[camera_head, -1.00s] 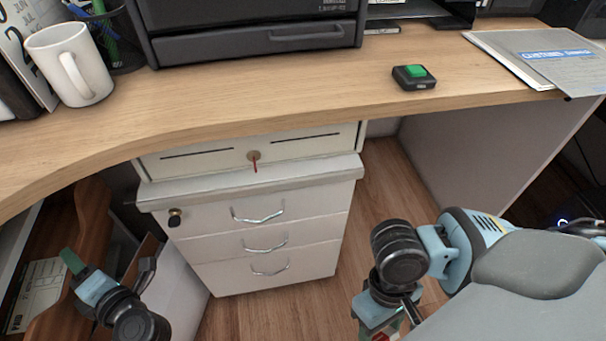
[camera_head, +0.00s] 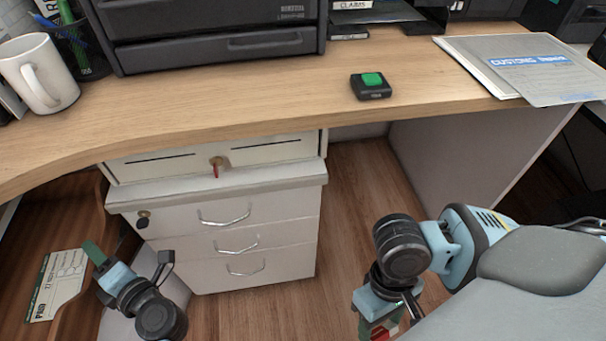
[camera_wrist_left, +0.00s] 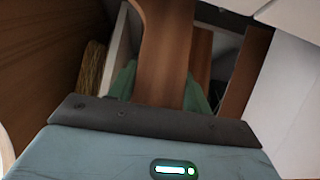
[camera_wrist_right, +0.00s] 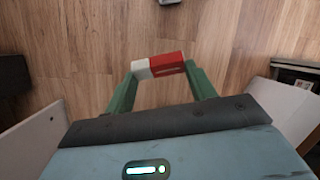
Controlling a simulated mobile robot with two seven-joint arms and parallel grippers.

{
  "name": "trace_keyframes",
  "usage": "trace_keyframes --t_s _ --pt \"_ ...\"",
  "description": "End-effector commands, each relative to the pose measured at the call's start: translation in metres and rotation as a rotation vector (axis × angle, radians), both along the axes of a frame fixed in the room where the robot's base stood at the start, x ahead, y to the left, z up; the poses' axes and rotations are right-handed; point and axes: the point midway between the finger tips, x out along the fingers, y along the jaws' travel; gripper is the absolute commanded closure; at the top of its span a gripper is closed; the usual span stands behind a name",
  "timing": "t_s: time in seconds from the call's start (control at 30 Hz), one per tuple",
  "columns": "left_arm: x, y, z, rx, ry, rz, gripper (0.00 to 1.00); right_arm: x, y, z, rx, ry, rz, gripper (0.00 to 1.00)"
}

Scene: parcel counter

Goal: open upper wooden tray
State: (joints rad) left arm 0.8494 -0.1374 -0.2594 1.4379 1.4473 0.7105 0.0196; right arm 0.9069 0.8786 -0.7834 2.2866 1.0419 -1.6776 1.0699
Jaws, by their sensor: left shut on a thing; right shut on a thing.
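The brown wooden tray (camera_head: 38,232) is at the left in the head view, with a printed card lying in it. My left gripper (camera_head: 97,256) is at the tray's right side, partly hidden by its own wrist. In the left wrist view the green fingers (camera_wrist_left: 160,92) stand on both sides of a brown wooden piece (camera_wrist_left: 166,45) of the tray, shut on it. My right gripper (camera_wrist_right: 160,78) is shut on a small red and white block (camera_wrist_right: 168,65) above the floor. In the head view that block is mostly hidden at the bottom edge.
A pale drawer cabinet (camera_head: 245,205) with a red key in its top unit stands under the wooden desk (camera_head: 230,105), right of the tray. A mug (camera_head: 40,75), a black box with green button (camera_head: 371,86) and papers (camera_head: 530,68) lie on the desk. Floor (camera_head: 350,190) is free right of the cabinet.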

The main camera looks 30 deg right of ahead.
Motion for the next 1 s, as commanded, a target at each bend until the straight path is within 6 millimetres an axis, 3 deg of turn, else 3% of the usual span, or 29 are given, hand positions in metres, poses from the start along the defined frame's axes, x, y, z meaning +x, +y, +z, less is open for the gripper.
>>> trace_keyframes --t_s 0.3,0.33,0.5,1.0 --pt "-0.0002 -0.0007 -0.0002 0.002 0.001 -0.001 0.92 0.0000 0.0000 0.0001 0.000 0.000 0.000 0.66" --pt "-0.0002 -0.0006 -0.0002 0.002 0.001 -0.001 0.48 0.0000 0.0000 0.0001 0.000 0.000 0.000 0.66" --pt "-0.0002 -0.0005 -0.0002 0.002 0.001 -0.001 0.29 0.0000 0.0000 0.0001 0.000 0.000 0.000 0.66" --pt "-0.0053 -0.0026 0.0003 0.000 0.001 0.000 0.29 0.0002 -0.0001 0.0047 0.000 -0.003 0.000 0.66"
